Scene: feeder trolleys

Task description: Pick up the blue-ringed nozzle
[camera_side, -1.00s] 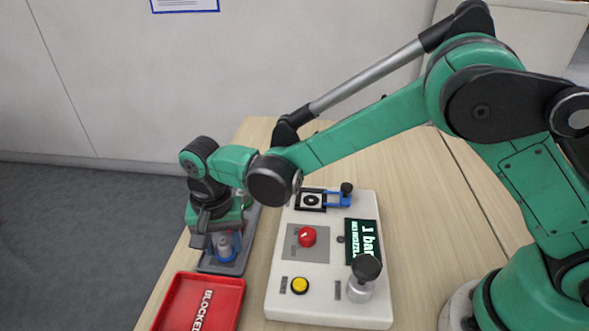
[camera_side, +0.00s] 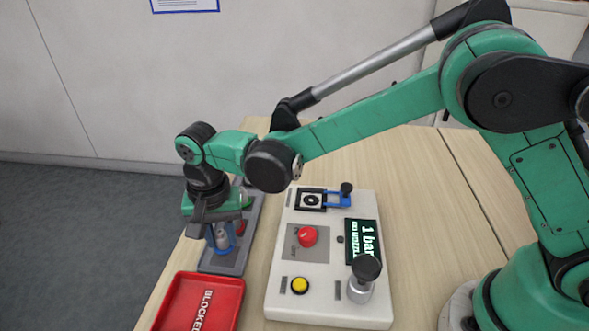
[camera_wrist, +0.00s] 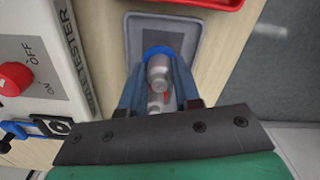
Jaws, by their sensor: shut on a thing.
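The blue-ringed nozzle (camera_wrist: 159,68) is a grey stepped cylinder with a blue ring at its base. My gripper (camera_wrist: 158,72) is shut on it, with one blue finger on each side. In the side view the nozzle (camera_side: 222,239) hangs upright between the fingertips of my gripper (camera_side: 221,237), and looks a little above the grey tray (camera_side: 220,267). The tray also shows in the wrist view (camera_wrist: 133,35). Parts of a red-ringed nozzle (camera_side: 241,228) and something green (camera_side: 247,201) show behind the gripper; the rest there is hidden.
A red tray marked BLOCKED (camera_side: 180,297) lies just in front of the grey tray. A white tester (camera_side: 277,262) with a red knob (camera_side: 307,236), a yellow button (camera_side: 300,285), a screen (camera_side: 362,242) and a black-topped post (camera_side: 361,287) stands to the right. The table right of it is clear.

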